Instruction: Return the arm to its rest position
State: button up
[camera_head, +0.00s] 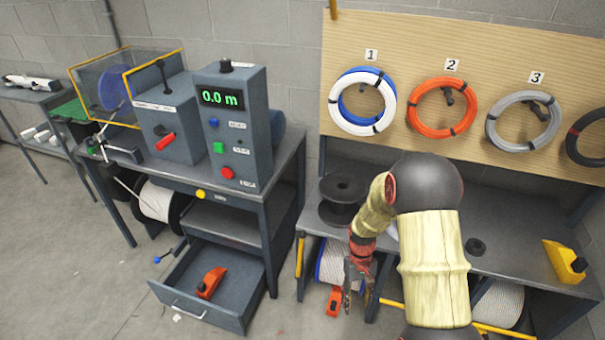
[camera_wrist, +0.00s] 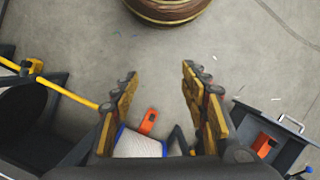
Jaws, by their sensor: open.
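My arm reaches out over the right-hand bench in the head view. My gripper (camera_head: 358,285) hangs down in front of that bench's front edge, near the spools below. In the wrist view my gripper (camera_wrist: 160,100) has its two fingers spread wide apart with nothing between the tips but grey floor farther down. Part of the bench front is hidden behind my arm in the head view.
An open drawer (camera_head: 230,311) with an orange tool (camera_head: 211,282) inside juts out left of my gripper. The right-hand bench (camera_head: 505,245) carries a black spool (camera_head: 342,197) and a yellow block (camera_head: 564,262). Cable coils (camera_head: 442,107) hang behind. Floor at left is clear.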

jog(key=s+r+t+p, duration=0.1)
jog(key=s+r+t, duration=0.2)
jog(key=s+r, duration=0.4)
jog(key=s+d+r+m+t+p, duration=0.1)
jog(key=s+r+t, duration=0.2)
jog(key=r, duration=1.9)
jog(key=s+r+m+t+p, duration=0.1)
jog(key=s+r+t, duration=0.2)
jog(key=s+r, duration=0.7)
notch_tip(320, 180, up, 4)
jog(key=shift+s+d+r, duration=0.2)
jog(key=shift+s+d, duration=0.05)
jog(key=shift+s, duration=0.1)
